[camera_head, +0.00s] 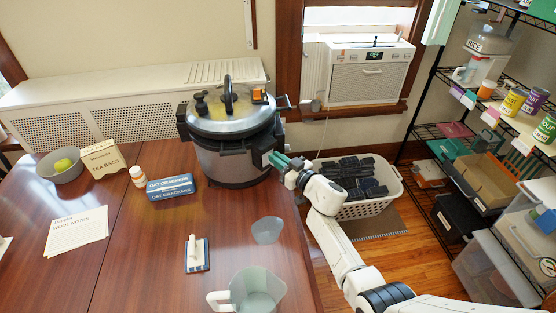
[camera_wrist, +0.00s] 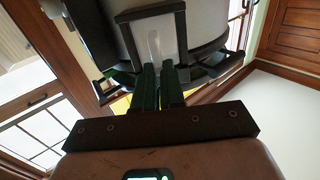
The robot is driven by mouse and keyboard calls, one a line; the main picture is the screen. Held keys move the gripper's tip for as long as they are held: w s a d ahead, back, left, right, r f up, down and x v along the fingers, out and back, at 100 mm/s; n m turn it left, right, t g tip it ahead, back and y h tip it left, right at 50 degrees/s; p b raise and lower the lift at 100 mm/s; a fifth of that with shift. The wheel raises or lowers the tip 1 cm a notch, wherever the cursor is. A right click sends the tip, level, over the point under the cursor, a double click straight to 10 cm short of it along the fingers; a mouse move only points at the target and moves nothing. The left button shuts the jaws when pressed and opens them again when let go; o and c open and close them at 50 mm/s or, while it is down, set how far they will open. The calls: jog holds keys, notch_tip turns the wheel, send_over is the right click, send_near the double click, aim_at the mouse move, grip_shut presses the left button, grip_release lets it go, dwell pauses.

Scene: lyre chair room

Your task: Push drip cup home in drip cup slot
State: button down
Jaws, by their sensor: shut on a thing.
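The large steel cooker (camera_head: 234,150) with a black-trimmed lid stands at the back right of the table. My gripper (camera_head: 274,157) is at its right side, at mid height. In the wrist view my green fingers (camera_wrist: 158,72) are close together at the cooker's wall (camera_wrist: 100,25). A pale translucent piece, apparently the drip cup (camera_wrist: 157,40), shows just beyond the fingertips, inside a black frame. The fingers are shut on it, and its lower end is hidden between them. How deep it sits in the slot cannot be told. In the head view the cup is hidden.
The table (camera_head: 130,250) holds a cracker box (camera_head: 170,187), a pill bottle (camera_head: 137,176), a brush-like tool (camera_head: 196,254), a clear cup (camera_head: 267,230) and a clear jug (camera_head: 258,290). A white laundry basket (camera_head: 372,208) stands on the floor behind my arm. Shelves (camera_head: 470,150) are at right.

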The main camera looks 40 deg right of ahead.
jog(key=c, duration=1.1)
grip_release()
jog(key=shift+c, duration=0.2)
jog(key=s+p, duration=0.1)
jog(key=s, duration=0.9)
jog(key=shift+s, duration=0.4)
jog(key=shift+d, duration=0.1)
jog(key=s+f+m+g+h, duration=0.3)
jog(key=s+m+g+h, duration=0.5)
jog(key=s, duration=0.3)
jog(key=s+a+f+n+g+y, duration=0.1)
jog(key=s+a+n+g+y, duration=0.2)
jog(key=s+a, duration=0.5)
jog(key=s+a+f+n+g+y+b, duration=0.1)
jog(key=s+a+n+g+y, duration=0.3)
jog(key=s+a, duration=0.5)
jog(key=shift+s+a+f+g, duration=0.3)
jog(key=shift+s+f+g, duration=0.2)
jog(key=shift+f+g, duration=0.4)
